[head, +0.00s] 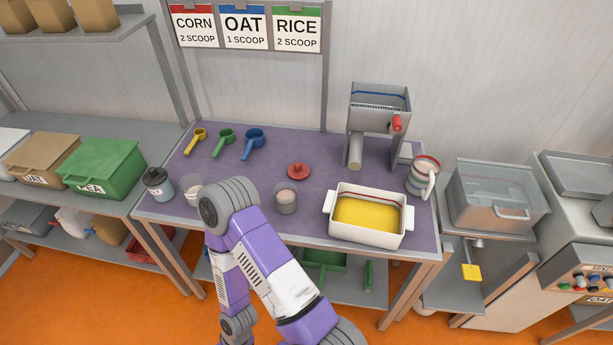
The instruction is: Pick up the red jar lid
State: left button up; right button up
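The red jar lid (298,172) lies on the purple table top (330,160), near the middle, with its knob facing up. A glass jar (286,199) with pale contents stands in front of it, apart from it. A similar open jar (191,188) stands further left, partly behind my purple and white arm. A third jar (158,184) with a dark lid stands at the left edge. My arm reaches up from the bottom of the view and bends at a grey joint left of the near jar. Neither of my grippers shows in this view.
Yellow (196,140), green (224,140) and blue (254,142) scoops lie at the back left. A white dish (367,239) with yellow contents stands right of the lid. A grey hopper machine (378,118) stands behind it, a striped pitcher (423,178) at right.

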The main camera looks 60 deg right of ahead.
aim_at(297, 171)
jog(key=k, duration=0.05)
jog(key=z, duration=1.2)
